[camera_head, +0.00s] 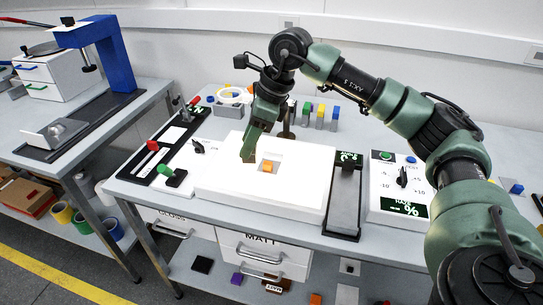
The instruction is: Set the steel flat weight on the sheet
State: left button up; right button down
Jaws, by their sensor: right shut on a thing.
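My right gripper (254,141) reaches in from the right and points down over the white box-like panel (225,183). A small orange block (267,168) sits in the pale square area near the middle of the panel, just right of and below the fingertips. I cannot clearly make out a separate sheet on the panel. My left gripper is not in view.
A dark slotted unit (344,200) and a white dial box (398,188) stand right of the panel. Red and green knobbed levers (172,175) stand to its left. Small coloured blocks (320,114) line the back. A blue stand (115,55) is on the left bench.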

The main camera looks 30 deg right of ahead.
jog(key=w+d+r+m+h+p, duration=0.25)
jog(key=d+r+m+h, duration=0.2)
jog(key=m, duration=0.55)
jog(key=w+d+r+m+h+p, duration=0.1)
jog(key=w+d+r+m+h, duration=0.35)
jog(key=m, duration=0.65)
jog(key=shift+y, duration=0.8)
jog(key=f+p, duration=0.1)
jog(key=f, duration=0.4)
jog(key=f+p, duration=0.1)
jog(key=f, duration=0.4)
jog(key=s+d+f+p, duration=0.1)
jog(key=f, duration=0.4)
jog(key=shift+d, duration=0.1)
notch_tip(320, 180, down, 3)
jog(key=shift+f+p, duration=0.15)
jog(key=shift+p, duration=0.5)
jog(key=shift+w+f, duration=0.1)
jog(key=shift+f, duration=0.3)
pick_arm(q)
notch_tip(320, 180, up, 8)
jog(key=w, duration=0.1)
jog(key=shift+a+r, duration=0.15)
